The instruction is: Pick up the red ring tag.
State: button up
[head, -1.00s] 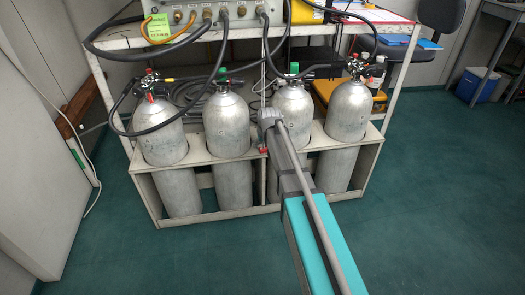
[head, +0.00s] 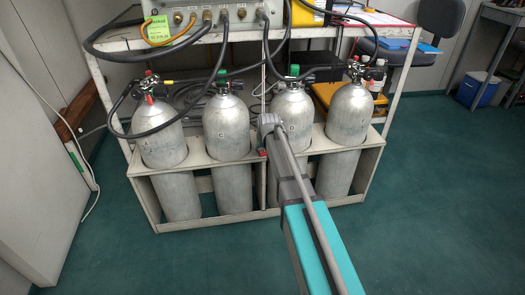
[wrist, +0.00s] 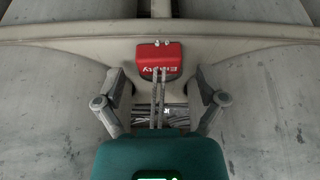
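The red tag (wrist: 159,57) shows in the wrist view, with white lettering that reads "Empty" upside down. It sits against the pale rack rail between two cylinders. Two thin grey strands (wrist: 158,100) run from it toward my gripper; I cannot tell whether they form a ring. My gripper (wrist: 160,76) is open, with one finger on each side of the tag's lower edge and visible gaps to both. Nothing is held. In the head view the tag (head: 263,153) is a small red patch beside the end of my arm, which hides part of that area.
Several grey cylinders, such as the left one (head: 160,130), stand in a pale rack (head: 200,222). Black hoses (head: 155,128) loop over the left ones. A bench with a valve panel (head: 215,12) is above. The green floor in front is clear.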

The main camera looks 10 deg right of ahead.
jog(key=c, duration=1)
jog(key=shift+o, duration=0.2)
jog(key=shift+r, duration=0.2)
notch_tip(320, 180, up, 2)
jog(key=p, duration=0.2)
jog(key=shift+r+p, duration=0.1)
jog(key=shift+p, duration=0.2)
jog(key=s+d+r+p, duration=0.9)
jog(key=d+r+p, duration=0.1)
jog(key=shift+s+d+r, duration=0.15)
jog(key=shift+s+r, duration=0.05)
jog(key=shift+s, duration=0.05)
